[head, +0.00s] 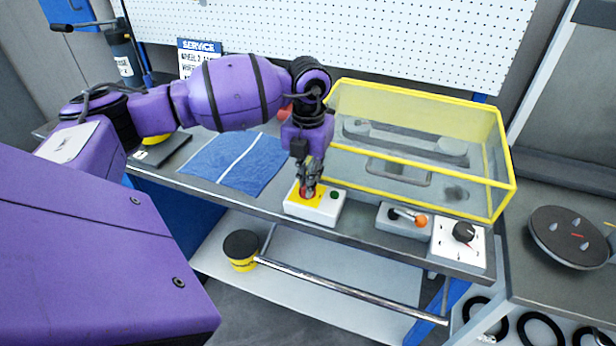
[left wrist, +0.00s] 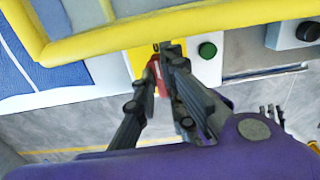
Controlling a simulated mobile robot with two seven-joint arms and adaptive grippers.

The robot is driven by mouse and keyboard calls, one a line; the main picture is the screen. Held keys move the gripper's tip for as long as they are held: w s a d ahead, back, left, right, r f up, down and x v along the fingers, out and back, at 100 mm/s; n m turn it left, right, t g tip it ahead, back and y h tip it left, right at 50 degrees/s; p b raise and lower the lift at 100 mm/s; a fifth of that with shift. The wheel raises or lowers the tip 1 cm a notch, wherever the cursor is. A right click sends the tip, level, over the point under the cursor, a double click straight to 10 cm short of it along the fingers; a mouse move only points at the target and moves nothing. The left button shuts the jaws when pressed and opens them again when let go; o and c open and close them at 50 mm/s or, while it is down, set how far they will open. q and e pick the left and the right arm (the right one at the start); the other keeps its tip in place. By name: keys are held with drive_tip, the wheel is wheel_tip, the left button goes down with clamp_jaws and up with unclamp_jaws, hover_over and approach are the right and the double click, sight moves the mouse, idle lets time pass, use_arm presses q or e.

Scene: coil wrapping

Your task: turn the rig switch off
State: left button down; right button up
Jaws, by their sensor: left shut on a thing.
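The rig switch is a white box (head: 326,211) with a yellow plate, a red knob (head: 307,192) and a green button (head: 334,195), at the front edge of the bench. My left gripper (head: 308,188) reaches down onto the red knob from above, its fingers closed around it. The left wrist view shows the fingers (left wrist: 163,72) on the red knob (left wrist: 154,75), with the green button (left wrist: 207,50) to the right. The fingers hide much of the knob, so its setting cannot be told. My right gripper is not in view.
A yellow-framed clear guard (head: 505,150) stands just behind and right of the switch. A lever box with an orange knob (head: 421,220) and a dial panel (head: 460,252) sit to its right. A blue cloth (head: 262,165) lies to the left.

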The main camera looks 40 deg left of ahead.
use_arm(q)
drive_tip(key=c, duration=1.8)
unclamp_jaws()
wheel_tip(320, 180, up, 12)
